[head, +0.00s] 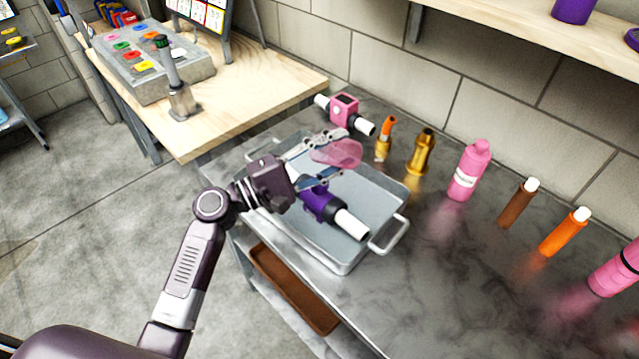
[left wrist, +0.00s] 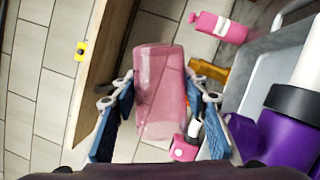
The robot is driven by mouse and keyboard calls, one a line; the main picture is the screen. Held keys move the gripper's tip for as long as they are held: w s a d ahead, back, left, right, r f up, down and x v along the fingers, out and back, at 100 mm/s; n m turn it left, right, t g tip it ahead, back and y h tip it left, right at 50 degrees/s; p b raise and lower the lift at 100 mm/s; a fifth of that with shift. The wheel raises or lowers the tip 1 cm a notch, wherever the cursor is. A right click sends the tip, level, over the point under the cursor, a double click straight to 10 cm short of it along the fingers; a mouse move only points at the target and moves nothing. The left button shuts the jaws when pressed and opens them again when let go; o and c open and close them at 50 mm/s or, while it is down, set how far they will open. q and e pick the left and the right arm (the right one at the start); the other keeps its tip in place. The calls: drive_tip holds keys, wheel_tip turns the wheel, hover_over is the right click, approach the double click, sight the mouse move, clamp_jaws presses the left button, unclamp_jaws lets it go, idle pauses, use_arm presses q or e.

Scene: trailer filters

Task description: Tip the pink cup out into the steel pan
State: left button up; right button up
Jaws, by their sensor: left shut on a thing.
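The translucent pink cup (head: 337,153) is held above the steel pan (head: 383,192) in the head view. My left gripper (head: 322,163) is shut on it, with one finger on each side. In the left wrist view the cup (left wrist: 160,85) lies lengthwise between the blue finger pads and looks tilted. I cannot tell whether anything is inside it. A purple filter housing with a white end (head: 320,204) lies in the pan under the gripper; it also shows in the left wrist view (left wrist: 275,140). My right gripper is not in view.
Behind the pan stand a pink housing (head: 343,108), a brass fitting (head: 420,152) and a pink bottle (head: 468,170). Brown (head: 518,203) and orange (head: 565,233) cylinders stand to the right. A wooden bench (head: 245,90) is at the left.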

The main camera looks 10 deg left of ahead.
use_arm(q)
drive_tip(key=shift+w+a+r+n+t+b, duration=0.2)
drive_tip(key=shift+a+n+t, duration=0.25)
drive_tip(key=shift+n, duration=0.7)
drive_tip(key=shift+w+a+r+n+t+b, duration=0.1)
drive_tip(key=shift+w+a+r+n+t, duration=0.25)
drive_tip(key=shift+n, duration=0.8)
idle(0.9)
drive_tip(key=shift+s, duration=0.1)
idle(0.7)
